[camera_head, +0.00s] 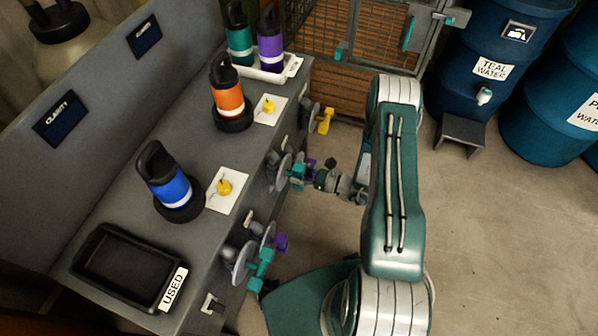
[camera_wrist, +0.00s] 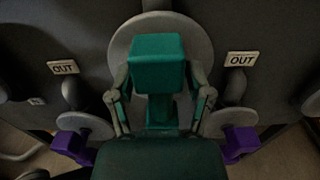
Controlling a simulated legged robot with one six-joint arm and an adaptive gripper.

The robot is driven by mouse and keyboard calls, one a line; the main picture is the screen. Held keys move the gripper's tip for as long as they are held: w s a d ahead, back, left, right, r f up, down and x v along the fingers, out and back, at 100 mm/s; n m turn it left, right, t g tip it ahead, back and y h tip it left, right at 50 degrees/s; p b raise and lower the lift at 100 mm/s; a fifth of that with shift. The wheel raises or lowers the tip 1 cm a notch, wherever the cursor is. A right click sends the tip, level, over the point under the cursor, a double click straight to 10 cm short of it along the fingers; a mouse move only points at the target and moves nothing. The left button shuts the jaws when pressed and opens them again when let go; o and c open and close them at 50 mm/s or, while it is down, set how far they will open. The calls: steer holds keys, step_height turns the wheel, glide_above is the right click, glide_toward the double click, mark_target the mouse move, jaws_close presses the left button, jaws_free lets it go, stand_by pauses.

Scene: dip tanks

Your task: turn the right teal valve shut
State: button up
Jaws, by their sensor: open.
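Two teal valves show on the bench front in the head view, a nearer one (camera_head: 262,262) and a farther one (camera_head: 297,172). My gripper (camera_head: 318,180) is at the farther one. In the wrist view, a teal valve handle (camera_wrist: 157,62) stands upright in front of a round grey disc (camera_wrist: 190,45). My open gripper (camera_wrist: 160,92) has one finger on each side of the handle. I cannot tell whether the fingers touch it. The lower part of the handle is partly hidden by my gripper's body.
Purple valves (camera_wrist: 72,146) (camera_wrist: 240,143) sit close on both sides, under OUT labels (camera_wrist: 63,67) (camera_wrist: 241,59). A yellow handle (camera_head: 325,120) sticks out farther along. Bottles (camera_head: 229,97) (camera_head: 170,187) and a black tray (camera_head: 128,267) stand on the bench.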

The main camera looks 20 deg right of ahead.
jaws_close()
steer(key=shift+w+r+m, duration=0.1)
steer(key=shift+m, duration=0.2)
steer(key=m, duration=0.3)
steer(key=shift+w+d+m, duration=0.35)
steer(key=shift+m, duration=0.05)
steer(key=m, duration=0.3)
steer(key=w+m, duration=0.1)
steer(key=m, duration=0.1)
steer(key=shift+d+f, duration=0.3)
steer(key=shift+f, duration=0.05)
steer(key=m, duration=0.4)
steer(key=shift+w+d+f, duration=0.15)
steer(key=shift+f, duration=0.15)
steer(key=shift+f+m, duration=0.3)
steer(key=shift+m, duration=0.8)
steer(key=shift+f+m, duration=0.25)
steer(key=shift+m, duration=0.85)
steer(key=shift+f, duration=0.1)
